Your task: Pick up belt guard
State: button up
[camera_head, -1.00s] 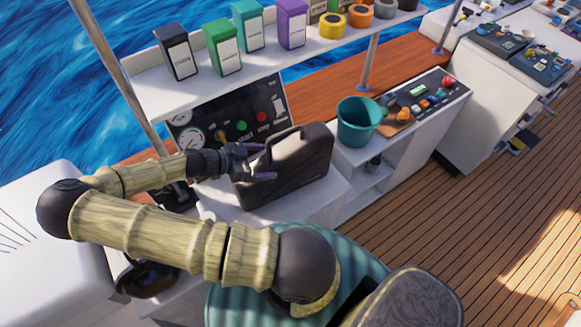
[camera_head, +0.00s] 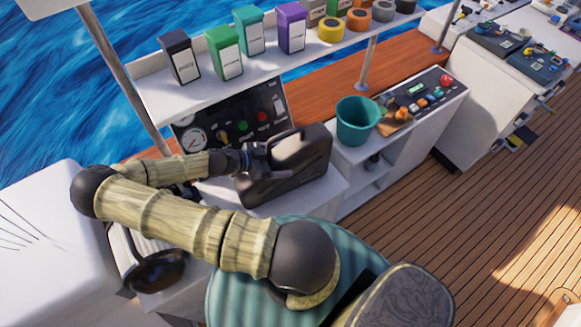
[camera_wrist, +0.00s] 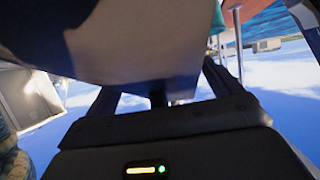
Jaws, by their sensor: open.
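A dark, box-like case with a top handle (camera_head: 305,165) stands upright on the white counter; it is the thing nearest my gripper, and I cannot tell for sure that it is the belt guard. My gripper (camera_head: 267,160) is open at the case's upper left end, just below the handle. The fingers overlap the case in the head view, and contact cannot be told.
A teal bucket (camera_head: 357,122) stands right of the case. A gauge panel (camera_head: 232,118) is behind it, under a white shelf (camera_head: 205,88) with several boxes and tape rolls. A dark pan (camera_head: 155,272) lies at lower left. The wooden deck (camera_head: 470,220) at right is clear.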

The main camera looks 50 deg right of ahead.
jog(key=shift+c, duration=0.2)
grip_shut()
jog(key=shift+r, duration=0.1)
